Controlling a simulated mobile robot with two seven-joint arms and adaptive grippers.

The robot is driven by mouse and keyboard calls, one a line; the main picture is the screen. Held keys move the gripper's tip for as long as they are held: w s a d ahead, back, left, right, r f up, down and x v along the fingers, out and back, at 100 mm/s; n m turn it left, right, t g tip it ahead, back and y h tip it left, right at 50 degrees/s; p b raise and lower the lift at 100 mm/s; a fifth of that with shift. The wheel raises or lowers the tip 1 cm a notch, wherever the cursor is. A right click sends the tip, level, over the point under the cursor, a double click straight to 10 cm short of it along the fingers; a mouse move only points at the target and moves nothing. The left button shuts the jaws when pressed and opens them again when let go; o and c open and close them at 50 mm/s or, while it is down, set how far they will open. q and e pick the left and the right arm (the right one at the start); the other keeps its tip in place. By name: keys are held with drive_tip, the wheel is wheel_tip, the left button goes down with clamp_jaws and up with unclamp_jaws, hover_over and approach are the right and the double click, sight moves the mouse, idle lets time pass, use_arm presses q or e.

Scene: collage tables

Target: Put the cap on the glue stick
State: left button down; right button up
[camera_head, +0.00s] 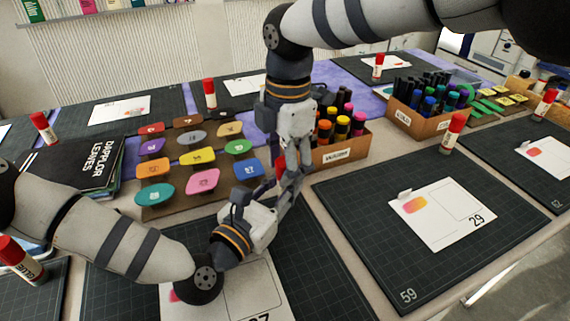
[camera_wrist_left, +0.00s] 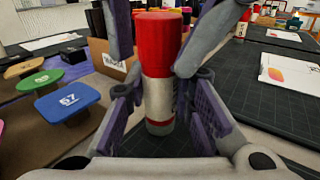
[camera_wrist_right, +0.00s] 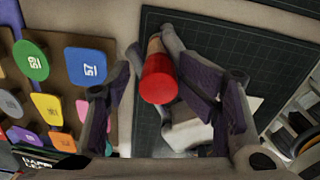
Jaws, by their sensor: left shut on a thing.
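A glue stick (camera_wrist_left: 158,100) with a white label and red base stands upright in the left wrist view, with a red cap (camera_wrist_left: 158,42) on its top end. My left gripper (camera_head: 283,192) is shut on the stick's lower body. My right gripper (camera_head: 287,165) comes down from above, its fingers apart on either side of the cap. In the right wrist view the cap (camera_wrist_right: 159,80) shows end-on between those fingers, with a gap on the left. In the head view the fingers mostly hide the stick. Whether the cap is fully seated cannot be told.
A board with coloured numbered knobs (camera_head: 197,157) lies left of the grippers. A marker box (camera_head: 340,152) stands close behind on the right. A white card (camera_head: 235,290) lies on the dark mat below. Another mat (camera_head: 400,270) to the right has free room. Other glue sticks (camera_head: 452,133) stand around.

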wheel_tip(320, 180, up, 8)
drive_tip(key=shift+d+f, duration=0.1)
drive_tip(key=shift+d, duration=0.05)
use_arm(q)
drive_tip(key=shift+f, duration=0.1)
drive_tip(key=c, duration=1.3)
unclamp_jaws()
drive_tip(key=v, duration=0.7)
drive_tip(key=shift+s+a, duration=0.2)
